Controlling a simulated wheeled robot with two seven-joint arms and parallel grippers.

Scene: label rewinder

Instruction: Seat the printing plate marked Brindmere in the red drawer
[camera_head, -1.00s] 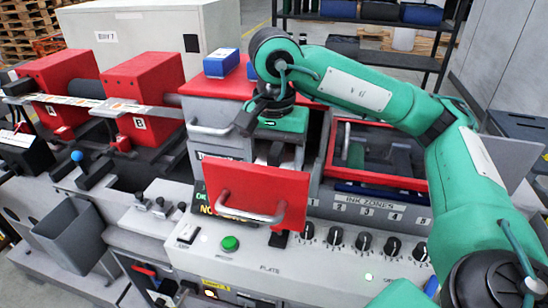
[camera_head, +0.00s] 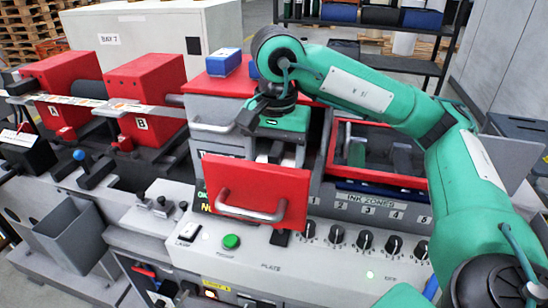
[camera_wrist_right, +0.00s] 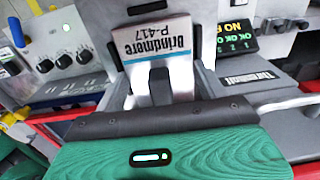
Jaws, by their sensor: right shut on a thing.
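The red drawer (camera_head: 258,178) stands pulled out, its silver bar handle facing me. My right gripper (camera_head: 275,150) reaches down over the open drawer from behind its front. In the right wrist view, my right gripper (camera_wrist_right: 160,88) is shut on the Brindmere plate (camera_wrist_right: 152,42), a pale plate with a blue stripe and "Brindmere P-417" printed upside down in that view. Grey drawer walls flank it. In the head view, the plate is mostly hidden by the gripper and drawer front. I cannot tell whether it rests fully on the drawer floor. My left gripper is not in view.
Red blocks A (camera_head: 62,88) and B (camera_head: 146,92) stand at left. A blue-and-white box (camera_head: 223,62) sits on the red cabinet top. The red-framed ink bay (camera_head: 380,180) is close on the right. Knobs (camera_head: 337,234) and a green button (camera_head: 231,242) line the front panel.

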